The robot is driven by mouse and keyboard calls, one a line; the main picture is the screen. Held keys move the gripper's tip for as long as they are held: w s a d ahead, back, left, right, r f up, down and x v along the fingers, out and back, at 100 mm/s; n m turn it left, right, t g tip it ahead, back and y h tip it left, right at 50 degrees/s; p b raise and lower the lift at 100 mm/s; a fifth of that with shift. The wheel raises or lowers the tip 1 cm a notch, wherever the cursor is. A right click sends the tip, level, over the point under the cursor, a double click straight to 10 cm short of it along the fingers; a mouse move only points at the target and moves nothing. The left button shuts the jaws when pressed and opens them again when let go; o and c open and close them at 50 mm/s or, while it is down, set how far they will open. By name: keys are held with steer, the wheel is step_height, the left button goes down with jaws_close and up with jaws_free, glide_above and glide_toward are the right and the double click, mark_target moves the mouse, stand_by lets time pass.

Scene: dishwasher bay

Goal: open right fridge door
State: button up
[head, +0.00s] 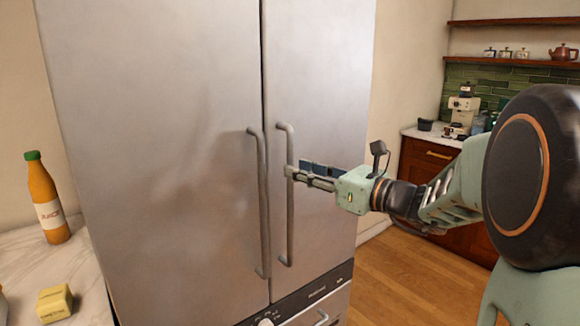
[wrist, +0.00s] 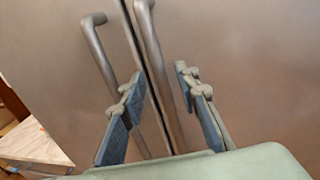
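The right fridge door (head: 320,80) is a shut, brushed-metal panel in the head view. Its long vertical handle (head: 290,225) stands beside the seam between the doors. My gripper (head: 294,173) is at the upper half of this handle. In the wrist view my gripper (wrist: 158,76) has its two fingers spread, with the right handle (wrist: 152,45) running through the gap between them. There is space on both sides of the bar, and I cannot tell whether either finger touches it.
The left fridge door (head: 160,120) is shut, and its handle (head: 262,205) runs close beside the right one. A juice bottle (head: 47,200) and a yellow block (head: 54,303) are on the marble counter (head: 25,265) at left. Wooden floor (head: 390,275) is open at right.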

steer(key=x, duration=0.3)
steer(key=shift+w+a, duration=0.25)
jaws_close()
